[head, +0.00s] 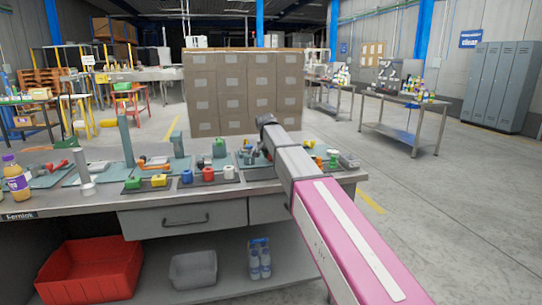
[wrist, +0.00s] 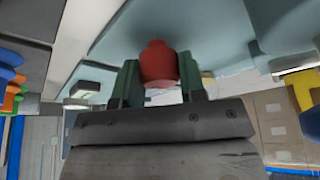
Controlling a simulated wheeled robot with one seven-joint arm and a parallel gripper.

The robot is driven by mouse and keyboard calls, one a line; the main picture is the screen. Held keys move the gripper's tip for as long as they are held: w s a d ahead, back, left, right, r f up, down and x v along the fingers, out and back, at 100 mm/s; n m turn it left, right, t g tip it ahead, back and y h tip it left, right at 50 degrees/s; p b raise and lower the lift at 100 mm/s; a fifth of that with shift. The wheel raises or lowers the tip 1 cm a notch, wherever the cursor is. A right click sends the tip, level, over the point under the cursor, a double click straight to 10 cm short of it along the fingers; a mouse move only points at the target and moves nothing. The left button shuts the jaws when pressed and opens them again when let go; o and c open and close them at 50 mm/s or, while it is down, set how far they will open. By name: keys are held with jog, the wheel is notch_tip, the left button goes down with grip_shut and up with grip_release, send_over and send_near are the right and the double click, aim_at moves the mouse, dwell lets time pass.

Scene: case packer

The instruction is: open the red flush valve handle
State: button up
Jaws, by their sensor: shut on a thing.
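In the wrist view a red rounded handle (wrist: 158,62) sits between the two green fingers of my gripper (wrist: 158,72). The fingers touch its sides, and my gripper is shut on it. The part behind the red handle is hidden, so I cannot tell how far it is turned. In the head view my arm reaches over the right part of the workbench (head: 170,200). There my gripper is mostly hidden by the wrist and the crowded fixtures, and I cannot make out the held handle.
A dark mat with yellow, green, blue and red parts (head: 208,174) lies left of my arm. A juice bottle (head: 16,180) stands at the left end. Stacked cardboard boxes (head: 232,95) are behind the bench. A red bin (head: 90,270) sits below.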

jog(key=shift+m+g+h, duration=0.3)
jog(key=shift+m, duration=0.6)
jog(key=o, duration=0.9)
jog(key=shift+r, duration=0.1)
jog(key=v, duration=1)
jog(key=shift+s+a+r, duration=0.2)
jog(key=shift+r, duration=0.05)
